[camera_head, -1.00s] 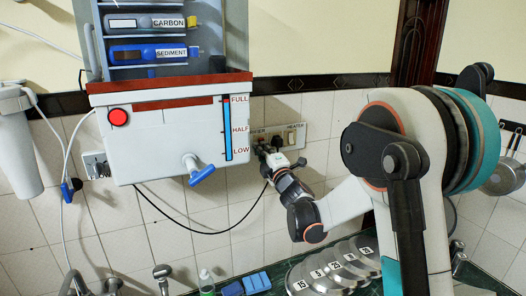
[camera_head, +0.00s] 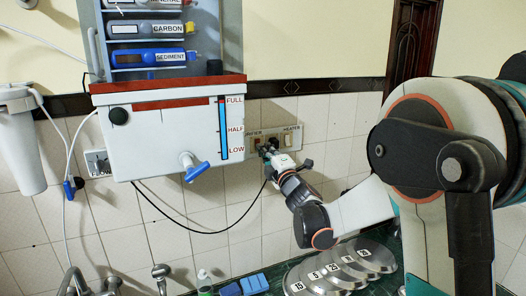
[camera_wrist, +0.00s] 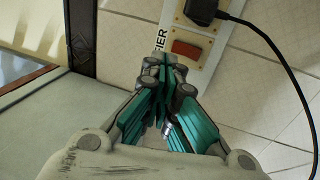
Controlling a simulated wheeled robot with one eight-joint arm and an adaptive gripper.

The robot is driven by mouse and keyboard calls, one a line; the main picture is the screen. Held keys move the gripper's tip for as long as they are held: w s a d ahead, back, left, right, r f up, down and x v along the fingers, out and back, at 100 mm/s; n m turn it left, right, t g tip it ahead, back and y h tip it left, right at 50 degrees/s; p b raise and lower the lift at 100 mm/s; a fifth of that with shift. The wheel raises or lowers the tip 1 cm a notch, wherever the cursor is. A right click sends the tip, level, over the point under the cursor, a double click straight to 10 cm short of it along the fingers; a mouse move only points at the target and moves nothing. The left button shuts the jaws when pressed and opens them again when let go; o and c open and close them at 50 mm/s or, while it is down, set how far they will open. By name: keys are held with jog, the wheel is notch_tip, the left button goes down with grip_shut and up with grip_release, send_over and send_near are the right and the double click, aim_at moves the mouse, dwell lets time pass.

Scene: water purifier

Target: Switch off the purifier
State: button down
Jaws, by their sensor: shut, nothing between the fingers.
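The purifier (camera_head: 150,145) is a white wall unit with a blue tap (camera_head: 196,172) and a FULL-HALF-LOW level strip. Its round indicator (camera_head: 118,116) is dark. The wall switch panel (camera_head: 312,130) is to its right, with labels ending in "FIER" and reading HEATER. In the wrist view, the red rocker switch (camera_wrist: 187,50) under the "FIER" label is just beyond and right of my fingertips. My gripper (camera_head: 268,153) is shut and empty at the panel; it also shows in the wrist view (camera_wrist: 163,72). I cannot tell whether it touches the switch.
A black plug (camera_wrist: 201,12) with a cable sits beside the switch. The heater switch (camera_head: 289,139) is right of my gripper. Numbered metal plates (camera_head: 330,268), blue blocks (camera_head: 252,284) and a faucet (camera_head: 161,273) are below. A white filter (camera_head: 20,145) hangs at left.

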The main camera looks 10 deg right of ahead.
jog(key=r+v, duration=0.1)
jog(key=v, duration=0.6)
jog(key=shift+r, duration=0.65)
jog(key=shift+s+a, duration=0.1)
